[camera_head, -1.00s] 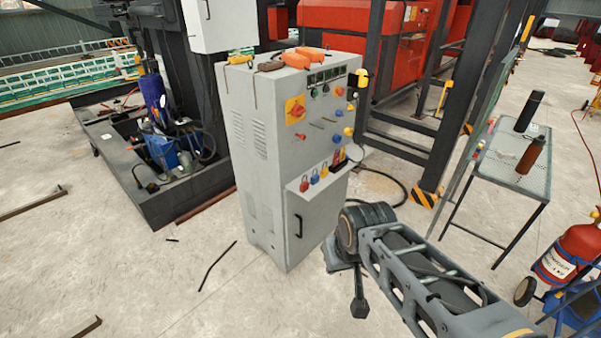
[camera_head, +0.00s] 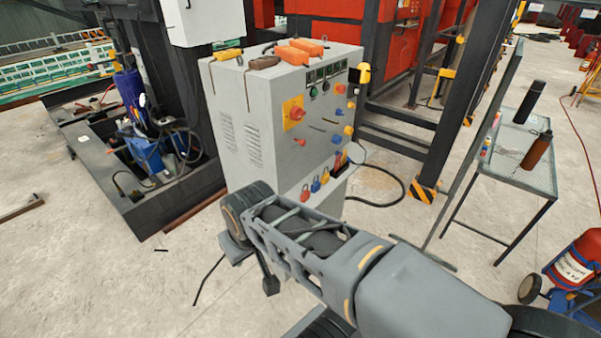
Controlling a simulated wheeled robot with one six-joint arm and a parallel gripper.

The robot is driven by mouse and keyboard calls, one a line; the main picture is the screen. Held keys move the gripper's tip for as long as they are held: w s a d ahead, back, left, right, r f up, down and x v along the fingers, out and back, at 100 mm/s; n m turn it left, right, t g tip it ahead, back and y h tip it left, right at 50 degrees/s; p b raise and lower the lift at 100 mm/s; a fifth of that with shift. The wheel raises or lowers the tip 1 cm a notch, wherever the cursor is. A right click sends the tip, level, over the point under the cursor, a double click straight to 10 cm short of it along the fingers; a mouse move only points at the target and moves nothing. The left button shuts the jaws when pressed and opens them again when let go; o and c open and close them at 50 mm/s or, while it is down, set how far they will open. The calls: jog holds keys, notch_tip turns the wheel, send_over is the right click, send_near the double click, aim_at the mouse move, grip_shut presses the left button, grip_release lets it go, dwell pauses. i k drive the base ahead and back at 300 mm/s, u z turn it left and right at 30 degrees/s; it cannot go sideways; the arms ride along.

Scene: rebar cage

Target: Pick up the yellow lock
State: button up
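The yellow lock (camera_head: 325,176) is a small padlock on the front of the grey control cabinet (camera_head: 238,140). It is in a row with a blue lock (camera_head: 315,185) and a red lock (camera_head: 304,194), to their right. My arm crosses in front of the lower cabinet and covers the shelf area below the locks. A dark part at the arm's far end, which looks like my gripper (camera_head: 270,285), hangs low in front of the cabinet, below and left of the locks and apart from them. Its fingers are too unclear to tell open from shut.
Orange and yellow tools (camera_head: 300,50) lie on the cabinet top. A small metal table (camera_head: 525,172) with two bottles stands at right, near a red extinguisher (camera_head: 578,260). A black machine base (camera_head: 170,205) stands at left. A black cable (camera_head: 395,195) lies on the floor.

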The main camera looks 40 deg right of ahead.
aim_at(325, 178)
jog(key=z, duration=0.15)
jog(key=i, duration=0.7)
jog(key=z, duration=0.9)
jog(key=i, duration=0.55)
jog(key=z, duration=0.65)
